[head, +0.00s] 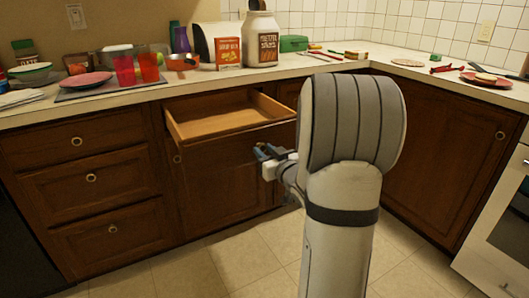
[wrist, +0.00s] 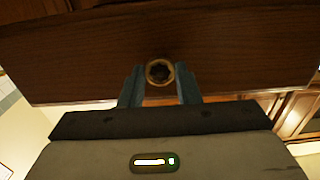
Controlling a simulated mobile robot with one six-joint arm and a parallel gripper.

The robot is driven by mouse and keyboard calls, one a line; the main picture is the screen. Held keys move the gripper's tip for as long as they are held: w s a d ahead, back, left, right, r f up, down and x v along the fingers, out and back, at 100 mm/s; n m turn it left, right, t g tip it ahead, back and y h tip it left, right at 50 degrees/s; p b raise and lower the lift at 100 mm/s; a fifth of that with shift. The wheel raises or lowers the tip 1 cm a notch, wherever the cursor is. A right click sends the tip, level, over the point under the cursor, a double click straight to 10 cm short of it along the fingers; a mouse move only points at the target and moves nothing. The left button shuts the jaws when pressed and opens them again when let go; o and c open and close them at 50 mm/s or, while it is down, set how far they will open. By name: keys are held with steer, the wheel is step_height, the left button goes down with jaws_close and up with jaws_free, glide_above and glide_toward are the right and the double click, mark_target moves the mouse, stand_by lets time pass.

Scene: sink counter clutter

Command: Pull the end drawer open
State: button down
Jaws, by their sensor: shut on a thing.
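The wooden drawer (head: 222,122) under the counter stands well open, and its pale, bare inside shows in the head view. Its dark front panel (wrist: 80,55) spans the upper part of the wrist view. A round brass knob (wrist: 160,71) sits on that panel. My gripper (head: 266,153) is at the drawer front, with its blue fingers on either side of the knob. In the wrist view, my gripper (wrist: 160,88) is shut on the knob. In the head view my arm hides the knob and the drawer's right side.
The counter (head: 130,94) above holds red cups (head: 136,69), plates, a box (head: 228,52) and a large jar (head: 261,40). Closed drawers (head: 91,178) stand at left. A white oven (head: 500,225) is at right. The tiled floor (head: 190,270) is clear.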

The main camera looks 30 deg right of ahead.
steer(key=c, duration=1.1)
jaws_free()
steer(key=s+p, duration=0.1)
steer(key=s, duration=0.6)
steer(key=shift+s+d, duration=0.1)
steer(key=shift+s, duration=0.25)
